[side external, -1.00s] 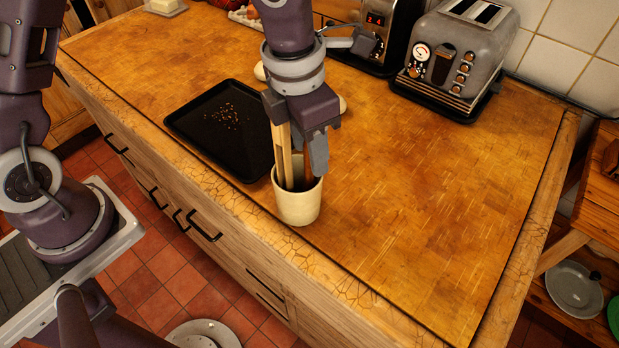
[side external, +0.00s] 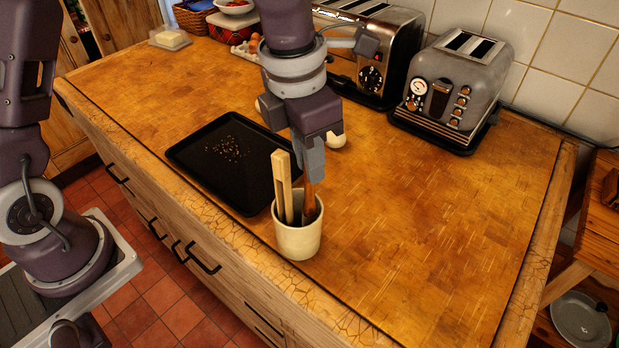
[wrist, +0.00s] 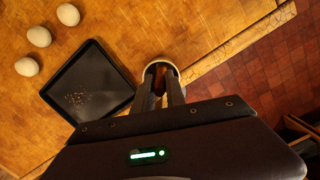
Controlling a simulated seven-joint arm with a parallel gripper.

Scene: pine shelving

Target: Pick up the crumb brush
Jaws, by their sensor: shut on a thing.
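A cream cup (side external: 297,242) stands upright on the wooden counter near its front edge. A pale wooden pair of tongs (side external: 283,185) leans out of it on the left. A reddish-brown handle (side external: 309,203), apparently the crumb brush's, rises from the cup's right side. My gripper (side external: 313,172) is above the cup, shut on the top of this handle. The handle's lower end is still inside the cup, so any bristles are hidden. In the wrist view, the fingers (wrist: 165,92) reach over the cup's rim (wrist: 161,59) with the brown handle between them.
A black tray (side external: 203,165) with crumbs (side external: 228,149) lies left of the cup. Eggs (wrist: 39,37) lie beyond the tray. Two toasters (side external: 455,90) (side external: 372,55) stand at the back. The counter right of the cup is clear.

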